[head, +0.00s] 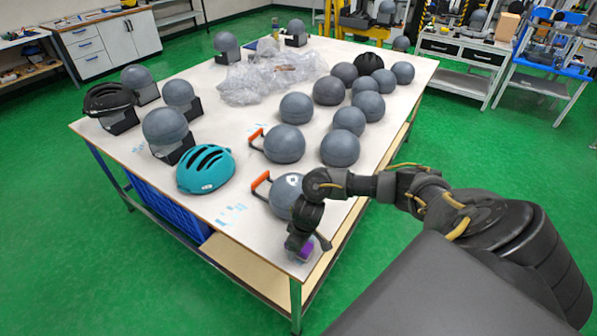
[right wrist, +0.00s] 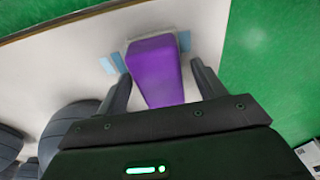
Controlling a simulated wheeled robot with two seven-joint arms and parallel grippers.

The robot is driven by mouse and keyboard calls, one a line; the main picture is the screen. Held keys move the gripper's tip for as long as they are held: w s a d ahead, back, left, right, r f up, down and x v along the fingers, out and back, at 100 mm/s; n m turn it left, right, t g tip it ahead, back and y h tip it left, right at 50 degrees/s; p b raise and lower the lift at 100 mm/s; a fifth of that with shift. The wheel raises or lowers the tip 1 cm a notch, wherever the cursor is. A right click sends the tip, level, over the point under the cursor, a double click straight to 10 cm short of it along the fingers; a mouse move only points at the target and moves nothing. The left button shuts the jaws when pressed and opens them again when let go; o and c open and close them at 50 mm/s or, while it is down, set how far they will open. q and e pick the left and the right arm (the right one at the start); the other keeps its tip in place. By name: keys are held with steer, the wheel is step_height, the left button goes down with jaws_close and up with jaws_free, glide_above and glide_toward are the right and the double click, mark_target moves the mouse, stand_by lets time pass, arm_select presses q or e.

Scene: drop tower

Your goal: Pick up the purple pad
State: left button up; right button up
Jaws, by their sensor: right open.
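The purple pad (right wrist: 155,70) lies on the white table near its front corner. In the right wrist view it sits between the two open fingers of my right gripper (right wrist: 160,90), with a gap visible on both sides near the fingertips. In the head view my right gripper (head: 305,243) is low over the table corner and hides most of the purple pad (head: 305,252). My left gripper is not in view.
The white table (head: 235,115) holds several grey headforms (head: 340,148), a teal helmet (head: 205,169), orange-handled headforms (head: 284,143) and clear plastic wrap (head: 270,75). One orange-handled headform (head: 285,193) is close behind my right gripper. The green floor (right wrist: 265,60) begins past the table edge.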

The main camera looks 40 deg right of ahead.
steer(key=c, duration=0.9)
steer(key=shift+c, duration=0.2)
steer(key=shift+r+b, duration=0.15)
steer(key=shift+b, duration=0.25)
step_height(320, 180, up, 3)
steer(key=shift+r+p, duration=0.1)
steer(key=shift+p, duration=0.4)
steer(key=a+r+p, duration=0.5)
steer(key=a+r, duration=0.5)
steer(key=a, duration=0.4)
steer(key=shift+s, duration=0.3)
